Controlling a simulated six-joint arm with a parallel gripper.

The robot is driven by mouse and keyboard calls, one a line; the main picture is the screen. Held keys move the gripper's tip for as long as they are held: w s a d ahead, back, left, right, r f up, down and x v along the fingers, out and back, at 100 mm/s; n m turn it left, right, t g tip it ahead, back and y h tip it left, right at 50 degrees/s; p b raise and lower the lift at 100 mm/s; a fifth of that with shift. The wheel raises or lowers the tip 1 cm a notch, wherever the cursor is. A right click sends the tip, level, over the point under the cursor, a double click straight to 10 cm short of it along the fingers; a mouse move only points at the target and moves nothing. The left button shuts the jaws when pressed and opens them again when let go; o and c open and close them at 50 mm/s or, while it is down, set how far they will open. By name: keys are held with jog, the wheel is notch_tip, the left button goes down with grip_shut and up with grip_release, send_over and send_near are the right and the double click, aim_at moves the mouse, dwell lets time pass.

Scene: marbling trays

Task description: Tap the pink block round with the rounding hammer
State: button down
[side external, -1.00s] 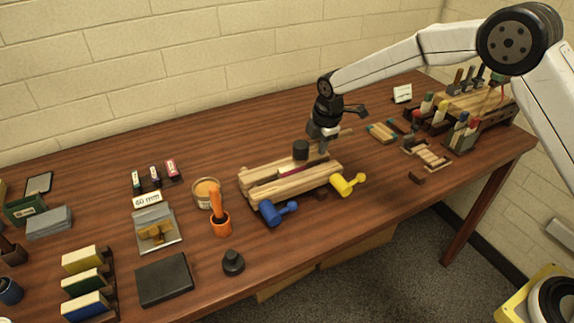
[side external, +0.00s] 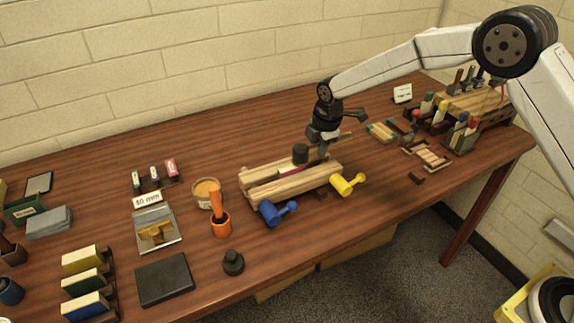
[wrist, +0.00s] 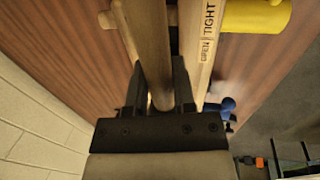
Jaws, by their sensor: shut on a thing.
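My gripper (side external: 323,149) is shut on the pale wooden handle of the rounding hammer (side external: 300,154), whose dark cylindrical head is over the wooden clamp (side external: 290,187). The pink block (side external: 312,161) shows as a narrow dark-pink strip between the clamp's two wooden beams, partly hidden by the hammer head and gripper. I cannot tell whether the head touches it. In the wrist view, the handle (wrist: 148,40) runs between the two fingertips (wrist: 160,72), beside a clamp beam marked OPEN and TIGHT (wrist: 203,45). The pink block cannot be made out there.
A yellow mallet-shaped piece (side external: 347,184) and a blue one (side external: 277,212) sit at the clamp's front. An orange cup (side external: 221,224) and round tub (side external: 206,191) stand left. A tool rack (side external: 480,105) is at right. The table behind the clamp is clear.

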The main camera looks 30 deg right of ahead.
aim_at(291, 174)
jog(key=shift+r, duration=0.6)
jog(key=shift+w+r, duration=0.1)
jog(key=shift+r, duration=0.05)
jog(key=shift+r, duration=1.85)
jog(key=shift+a+f, duration=0.1)
jog(key=shift+f, duration=0.05)
jog(key=shift+a+f, duration=0.6)
jog(key=shift+f, duration=0.3)
jog(key=shift+a+f, duration=0.55)
jog(key=shift+f, duration=0.3)
jog(key=shift+f, duration=0.6)
jog(key=shift+r, duration=0.45)
jog(key=shift+f, duration=0.6)
